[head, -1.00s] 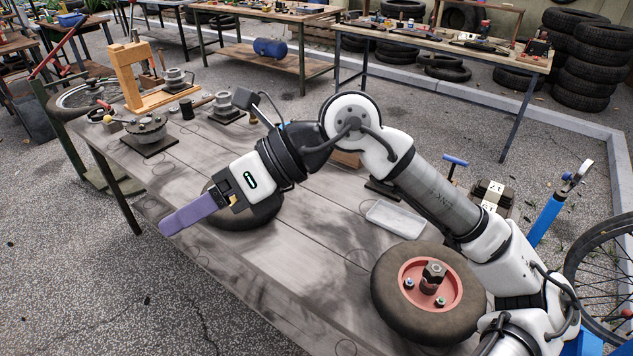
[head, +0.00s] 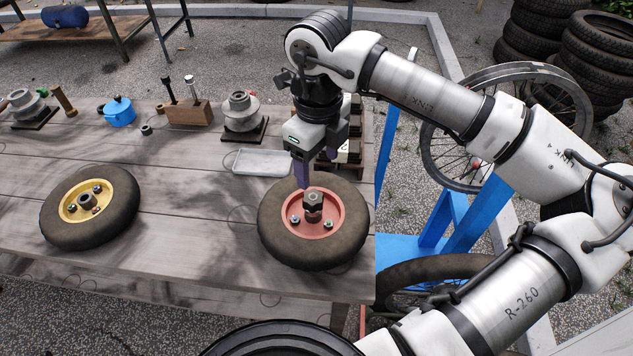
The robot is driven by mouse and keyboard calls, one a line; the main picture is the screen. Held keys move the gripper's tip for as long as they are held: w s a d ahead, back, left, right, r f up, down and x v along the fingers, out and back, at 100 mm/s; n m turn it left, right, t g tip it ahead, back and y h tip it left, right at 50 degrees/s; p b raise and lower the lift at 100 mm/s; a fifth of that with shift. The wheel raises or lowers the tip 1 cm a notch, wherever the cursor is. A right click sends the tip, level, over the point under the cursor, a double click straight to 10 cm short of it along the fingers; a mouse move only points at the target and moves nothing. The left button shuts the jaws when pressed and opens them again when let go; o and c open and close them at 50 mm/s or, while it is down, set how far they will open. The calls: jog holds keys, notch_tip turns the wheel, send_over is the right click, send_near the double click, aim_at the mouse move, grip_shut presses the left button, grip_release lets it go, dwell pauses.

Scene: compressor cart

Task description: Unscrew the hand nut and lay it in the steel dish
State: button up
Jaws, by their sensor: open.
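The hand nut (head: 314,199) is a dark faceted piece on the centre of the red hub (head: 326,209) of the right wheel, which lies flat on the table. The steel dish (head: 262,163) appears to be the pale, shallow rectangular tray behind and left of that wheel; it looks empty. My gripper (head: 305,182) points down just behind and above the nut, slightly left of it. Its purple fingers are open and hold nothing. The near finger partly hides the other, and I cannot tell whether it touches the nut.
A yellow-hubbed wheel (head: 87,206) lies at the left. A wooden block with upright tools (head: 189,110), a blue pot (head: 119,111) and a grey flanged part (head: 242,113) stand along the back. A blue stand (head: 450,215) is right of the table. The tabletop between the wheels is clear.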

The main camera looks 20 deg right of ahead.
aim_at(318, 198)
notch_tip(318, 198, down, 10)
jog(key=shift+p, duration=0.85)
jog(key=c, duration=1.2)
jog(key=shift+f+n+b, duration=0.15)
jog(key=shift+n+b, duration=0.45)
jog(key=shift+b, duration=0.15)
jog(key=shift+n+b, duration=0.4)
jog(key=shift+n, duration=0.2)
jog(key=shift+w, duration=0.1)
jog(key=shift+d+n+b, duration=0.1)
jog(key=shift+n+b, duration=0.5)
jog(key=shift+b, duration=0.15)
jog(key=shift+n+b, duration=0.3)
jog(key=shift+n, duration=0.2)
